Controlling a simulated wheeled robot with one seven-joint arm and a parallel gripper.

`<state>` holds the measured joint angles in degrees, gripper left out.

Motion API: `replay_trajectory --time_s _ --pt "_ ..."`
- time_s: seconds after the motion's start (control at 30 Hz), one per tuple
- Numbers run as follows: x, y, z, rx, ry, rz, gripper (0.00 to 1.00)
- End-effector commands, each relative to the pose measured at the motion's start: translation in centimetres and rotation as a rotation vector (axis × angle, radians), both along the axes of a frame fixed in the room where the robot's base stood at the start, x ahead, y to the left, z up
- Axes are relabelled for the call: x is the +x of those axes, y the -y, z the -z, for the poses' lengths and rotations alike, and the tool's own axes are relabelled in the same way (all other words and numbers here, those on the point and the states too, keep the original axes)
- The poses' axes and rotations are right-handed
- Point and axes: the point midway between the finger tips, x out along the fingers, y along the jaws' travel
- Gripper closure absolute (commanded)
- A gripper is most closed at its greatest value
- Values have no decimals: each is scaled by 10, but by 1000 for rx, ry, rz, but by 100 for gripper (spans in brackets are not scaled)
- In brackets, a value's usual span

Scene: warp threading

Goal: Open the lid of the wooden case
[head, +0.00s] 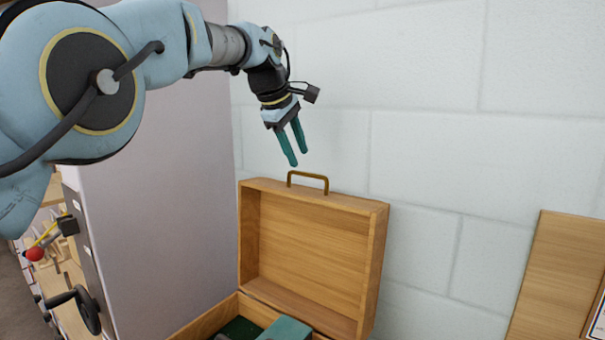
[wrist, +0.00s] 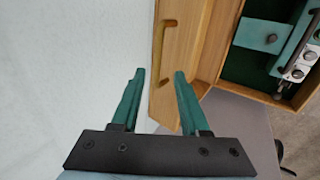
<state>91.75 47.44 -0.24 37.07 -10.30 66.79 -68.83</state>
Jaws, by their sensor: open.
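The wooden case (head: 225,313) stands against the white block wall, and its lid (head: 305,239) is swung up, standing roughly upright with its hollow inner side showing. A brass-coloured handle (head: 308,178) sits on the lid's top edge. My gripper (head: 293,162) is open and empty, above the handle and apart from it. In the wrist view my gripper (wrist: 157,73) has its teal fingers spread, with the handle (wrist: 160,50) and the lid's edge (wrist: 184,40) beyond them. The case's green-lined inside (wrist: 243,68) shows at the right, holding a teal block (wrist: 262,36) and metal parts.
The white wall (head: 430,120) is close behind the lid. A pale grey cabinet side (head: 150,210) stands left of the case. A wooden board (head: 555,280) is at the far right. A red knob (head: 34,254) and a dark crank (head: 75,305) show at the lower left.

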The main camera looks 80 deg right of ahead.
Motion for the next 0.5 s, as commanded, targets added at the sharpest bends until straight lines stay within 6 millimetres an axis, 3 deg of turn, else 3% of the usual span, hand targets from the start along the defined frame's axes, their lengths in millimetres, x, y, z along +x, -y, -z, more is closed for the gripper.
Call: replay_trajectory --time_s 0.2,0.5 --pt "5 -11 -21 -1 0 0 55" --pt "5 -12 -24 -1 0 0 55"
